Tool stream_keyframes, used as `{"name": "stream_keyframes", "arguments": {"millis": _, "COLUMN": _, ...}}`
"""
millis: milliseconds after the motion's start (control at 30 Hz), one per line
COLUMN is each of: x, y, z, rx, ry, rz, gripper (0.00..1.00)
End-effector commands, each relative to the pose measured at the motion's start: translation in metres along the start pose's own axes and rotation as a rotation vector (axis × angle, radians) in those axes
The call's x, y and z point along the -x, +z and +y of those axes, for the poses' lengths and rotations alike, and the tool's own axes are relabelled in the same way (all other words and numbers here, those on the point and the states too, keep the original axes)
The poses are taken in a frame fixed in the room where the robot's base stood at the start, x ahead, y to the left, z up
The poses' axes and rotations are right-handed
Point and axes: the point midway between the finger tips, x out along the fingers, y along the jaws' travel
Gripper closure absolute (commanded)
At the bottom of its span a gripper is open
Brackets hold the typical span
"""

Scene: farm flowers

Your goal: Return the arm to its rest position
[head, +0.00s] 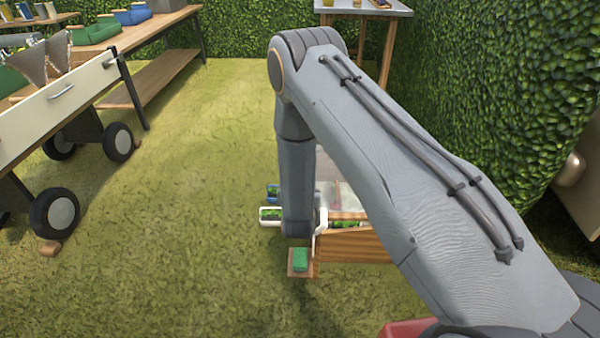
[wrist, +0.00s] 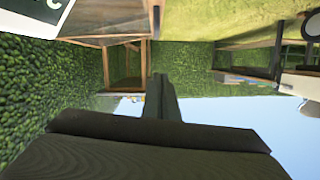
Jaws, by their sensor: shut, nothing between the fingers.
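My arm crosses the right half of the head view, rising from the lower right to a bend near the top and then dropping down. Its lower end is beside a wooden crate (head: 355,245), and my gripper cannot be made out there. In the wrist view my gripper (wrist: 160,82) shows as a dark narrow pair of fingers, shut and empty, pointing into open space. The wrist picture looks upside down, with sky low in the frame.
A green block (head: 300,259) on a small wooden piece sits by the crate. A wheeled cart (head: 60,115) stands at left, a long bench (head: 150,35) behind it. A table (head: 365,8) stands at the back. Hedges (head: 500,90) line the right. Middle-left grass is clear.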

Motion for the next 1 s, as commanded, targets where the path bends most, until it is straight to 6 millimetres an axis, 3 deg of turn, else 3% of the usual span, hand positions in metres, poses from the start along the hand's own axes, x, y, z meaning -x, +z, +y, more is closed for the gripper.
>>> {"name": "stream_keyframes", "arguments": {"millis": 200, "x": 0.036, "y": 0.000, "z": -0.002, "rx": 0.001, "ry": -0.001, "rz": -0.001, "gripper": 1.00}}
{"name": "stream_keyframes", "arguments": {"millis": 567, "x": 0.049, "y": -0.002, "z": -0.003, "rx": -0.002, "ry": 0.000, "rz": -0.005, "gripper": 1.00}}
{"name": "stream_keyframes", "arguments": {"millis": 800, "x": 0.046, "y": -0.035, "z": -0.023, "rx": -0.022, "ry": -0.017, "rz": -0.140, "gripper": 1.00}}
{"name": "stream_keyframes", "arguments": {"millis": 1000, "x": 0.064, "y": -0.073, "z": -0.043, "rx": -0.020, "ry": -0.053, "rz": -0.328, "gripper": 1.00}}
